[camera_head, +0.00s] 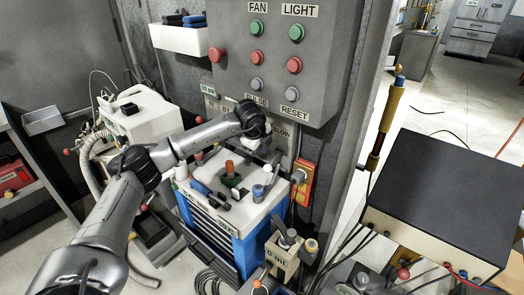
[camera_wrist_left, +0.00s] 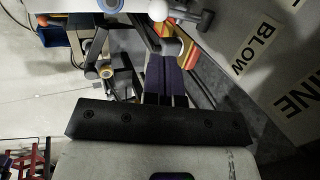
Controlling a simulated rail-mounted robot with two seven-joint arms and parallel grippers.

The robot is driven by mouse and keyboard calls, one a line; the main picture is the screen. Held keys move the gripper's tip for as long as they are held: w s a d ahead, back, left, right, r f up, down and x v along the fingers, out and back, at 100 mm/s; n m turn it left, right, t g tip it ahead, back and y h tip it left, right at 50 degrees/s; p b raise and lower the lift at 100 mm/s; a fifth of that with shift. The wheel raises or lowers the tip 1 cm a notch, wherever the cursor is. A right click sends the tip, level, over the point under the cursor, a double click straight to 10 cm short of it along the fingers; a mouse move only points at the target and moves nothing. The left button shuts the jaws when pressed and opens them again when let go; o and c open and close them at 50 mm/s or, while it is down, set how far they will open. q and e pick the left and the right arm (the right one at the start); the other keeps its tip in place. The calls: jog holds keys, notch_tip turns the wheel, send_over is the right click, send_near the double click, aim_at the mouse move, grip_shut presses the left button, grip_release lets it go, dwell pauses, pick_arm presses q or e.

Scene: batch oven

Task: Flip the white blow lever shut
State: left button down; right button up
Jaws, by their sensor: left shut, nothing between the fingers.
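The white ball knob of the blow lever (camera_wrist_left: 158,11) shows at the top of the left wrist view, on a grey stem that runs to the right toward the panel. The BLOW label (camera_wrist_left: 255,46) is on the panel to the right of it. My left gripper (camera_wrist_left: 168,62) is shut and empty, its dark fingers side by side, just below the knob in that view. Whether they touch the lever I cannot tell. My right gripper is out of view.
The grey button panel (camera_head: 275,60) stands above my left wrist. A blue and white tool cabinet (camera_head: 212,232) with several items on top is below. An orange box (camera_head: 305,183) is on the wall to the right. A black-topped box (camera_head: 455,190) fills the right side.

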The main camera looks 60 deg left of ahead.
aim_at(268, 166)
pick_arm(q)
jog(key=b+x, duration=0.4)
jog(key=x, duration=0.6)
jog(key=shift+s, duration=0.1)
jog(key=shift+a+f, duration=0.1)
jog(key=shift+f, duration=0.35)
